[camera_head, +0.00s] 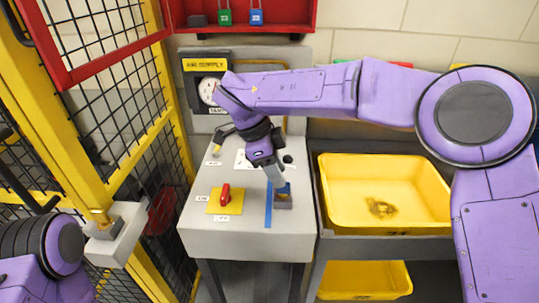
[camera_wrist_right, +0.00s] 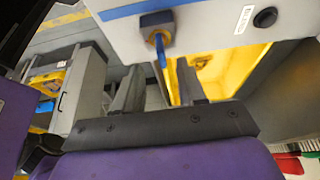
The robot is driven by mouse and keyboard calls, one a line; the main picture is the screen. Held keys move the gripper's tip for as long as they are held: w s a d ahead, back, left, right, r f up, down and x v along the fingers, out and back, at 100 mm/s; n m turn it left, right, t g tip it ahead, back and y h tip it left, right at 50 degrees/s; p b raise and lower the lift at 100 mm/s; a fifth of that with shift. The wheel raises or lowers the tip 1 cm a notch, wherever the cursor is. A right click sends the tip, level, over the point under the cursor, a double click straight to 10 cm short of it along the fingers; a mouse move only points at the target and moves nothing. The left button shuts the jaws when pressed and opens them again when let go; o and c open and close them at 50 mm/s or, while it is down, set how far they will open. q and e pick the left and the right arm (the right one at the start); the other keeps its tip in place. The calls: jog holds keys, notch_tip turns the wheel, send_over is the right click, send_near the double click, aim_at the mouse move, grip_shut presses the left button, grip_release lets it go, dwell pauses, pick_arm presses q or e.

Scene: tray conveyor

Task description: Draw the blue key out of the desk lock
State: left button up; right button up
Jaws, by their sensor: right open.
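The desk lock (camera_head: 283,201) is a small grey block on the right part of the grey desk top, beside a blue stripe. In the right wrist view the lock (camera_wrist_right: 157,22) has a brass-coloured face, and the blue key (camera_wrist_right: 161,52) sticks out of it. My right gripper (camera_head: 274,178) is just above the lock in the head view and hides part of it. In the wrist view its two fingers (camera_wrist_right: 160,82) are apart, with the key between them in the picture; no contact shows. My left gripper is out of view; only part of that arm shows at lower left.
A red switch (camera_head: 225,195) on a yellow plate sits left of the lock. A yellow tray (camera_head: 340,222) stands right of the desk. A yellow-framed mesh fence (camera_head: 148,128) with a grey box (camera_head: 117,238) is at left. Padlocks hang in a red cabinet (camera_head: 288,28) behind.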

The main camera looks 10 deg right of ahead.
jog(key=x, duration=0.4)
jog(key=shift+w+f, duration=0.2)
jog(key=shift+s+d+f, duration=0.15)
jog(key=shift+d+f, duration=0.05)
grip_shut()
jog(key=shift+r+p, duration=1.8)
jog(key=shift+p, duration=0.65)
notch_tip(320, 180, up, 4)
jog(key=p, duration=0.5)
jog(key=shift+r, duration=0.15)
